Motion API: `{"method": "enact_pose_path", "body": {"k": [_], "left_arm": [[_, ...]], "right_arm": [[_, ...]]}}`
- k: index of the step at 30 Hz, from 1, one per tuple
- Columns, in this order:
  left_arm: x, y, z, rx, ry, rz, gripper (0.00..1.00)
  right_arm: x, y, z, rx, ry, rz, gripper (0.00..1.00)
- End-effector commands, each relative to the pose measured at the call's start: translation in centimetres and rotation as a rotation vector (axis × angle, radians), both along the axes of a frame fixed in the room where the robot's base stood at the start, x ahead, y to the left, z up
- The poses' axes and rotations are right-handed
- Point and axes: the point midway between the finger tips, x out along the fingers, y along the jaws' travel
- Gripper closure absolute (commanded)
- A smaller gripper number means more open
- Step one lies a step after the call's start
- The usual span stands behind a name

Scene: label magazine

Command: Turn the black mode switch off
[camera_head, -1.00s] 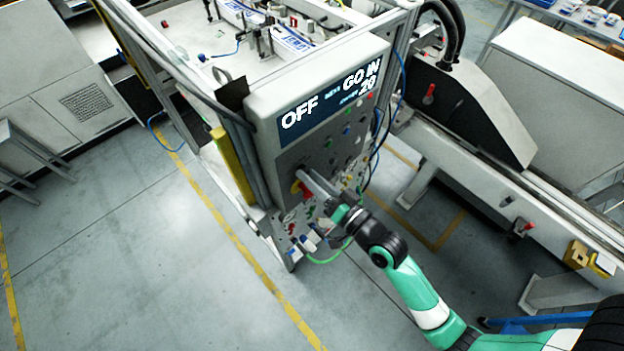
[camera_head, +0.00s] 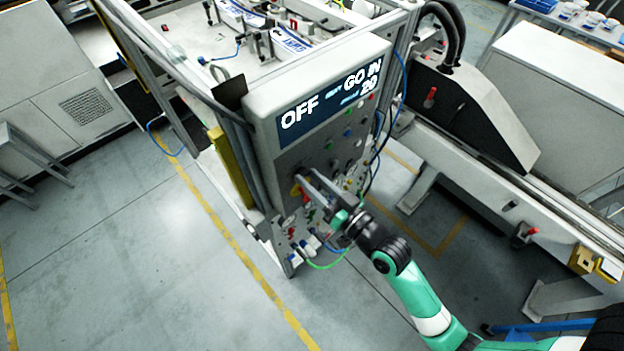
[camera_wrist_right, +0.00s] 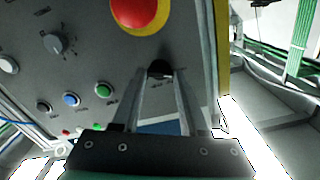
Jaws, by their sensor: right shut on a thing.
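The black mode switch (camera_wrist_right: 159,69) shows in the right wrist view as a small dark knob on the grey panel, just below the red emergency button (camera_wrist_right: 140,14) with its yellow surround. My right gripper (camera_wrist_right: 160,76) has its two fingertips on either side of the knob and is shut on it. In the head view the right gripper (camera_head: 306,178) reaches the panel below the display (camera_head: 325,97), which reads OFF and GO IN 20. The switch cannot be made out there behind the fingers. The knob's exact angle is unclear. My left gripper is out of view.
A grey rotary knob (camera_wrist_right: 54,43), a green button (camera_wrist_right: 103,90) and a blue button (camera_wrist_right: 71,99) sit left of the fingers in the wrist view. Hoses hang right of the control box (camera_head: 265,110). Open floor (camera_head: 130,250) lies to its left.

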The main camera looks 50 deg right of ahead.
Motion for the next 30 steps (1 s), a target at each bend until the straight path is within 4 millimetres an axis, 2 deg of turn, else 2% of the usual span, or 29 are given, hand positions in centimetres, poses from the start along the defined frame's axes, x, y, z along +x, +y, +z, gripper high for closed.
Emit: {"method": "enact_pose_path", "body": {"k": [3, 4, 8, 9, 17, 20, 23, 30], "left_arm": [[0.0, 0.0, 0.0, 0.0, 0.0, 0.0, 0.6], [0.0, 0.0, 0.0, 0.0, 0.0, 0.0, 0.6], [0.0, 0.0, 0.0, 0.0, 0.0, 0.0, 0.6], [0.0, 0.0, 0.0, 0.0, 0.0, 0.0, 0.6], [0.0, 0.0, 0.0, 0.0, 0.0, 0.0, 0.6], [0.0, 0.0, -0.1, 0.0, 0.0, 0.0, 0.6], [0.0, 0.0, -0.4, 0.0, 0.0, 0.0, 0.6], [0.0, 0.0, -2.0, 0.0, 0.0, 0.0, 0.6]], "right_arm": [[0.0, 0.0, 0.0, 0.0, -0.001, 0.0, 1.0], [0.0, 0.0, 0.0, 0.0, -0.001, 0.0, 0.53], [0.0, 0.0, 0.0, 0.001, 0.0, 0.0, 0.3], [0.0, 0.0, 0.0, 0.001, 0.0, 0.0, 0.27], [-0.1, 0.0, 0.0, 0.001, 0.0, 0.0, 0.27], [-0.7, 0.1, -0.2, 0.002, 0.002, 0.0, 0.27], [-2.3, 0.2, -0.2, 0.001, 0.002, 0.0, 0.27], [-8.1, 0.8, -0.5, 0.002, 0.002, -0.002, 0.27]]}}
